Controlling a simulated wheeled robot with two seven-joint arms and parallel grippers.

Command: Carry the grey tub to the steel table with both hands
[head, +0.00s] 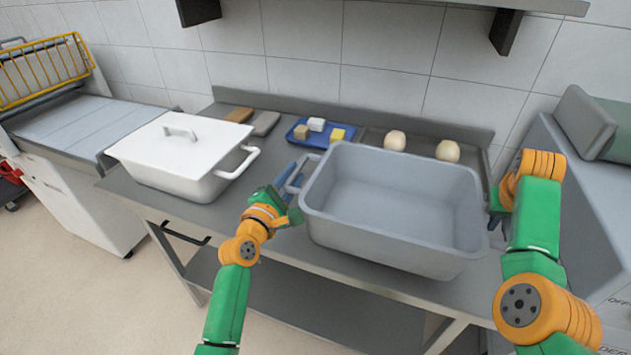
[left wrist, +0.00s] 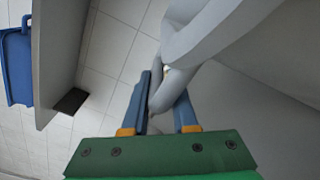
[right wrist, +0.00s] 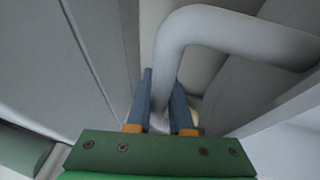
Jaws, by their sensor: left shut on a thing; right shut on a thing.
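The empty grey tub (head: 385,242) is level over the front right part of the steel table (head: 245,222), its front wall out near the table's front edge. I cannot tell if its base touches the table top. My left gripper (head: 290,186) is shut on the tub's left handle, which also shows between the fingers in the left wrist view (left wrist: 172,75). My right gripper (head: 494,212) is at the tub's right end, shut on the right handle, clear in the right wrist view (right wrist: 165,85). The tub hides the table beneath it.
A white lidded pot (head: 180,150) stands on the table's left. Behind the tub are a blue tray (head: 322,139) with small blocks and a dark tray (head: 374,138) with two dough balls (head: 395,140). A wall shelf (head: 520,5) hangs above. A grey machine (head: 585,185) stands right.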

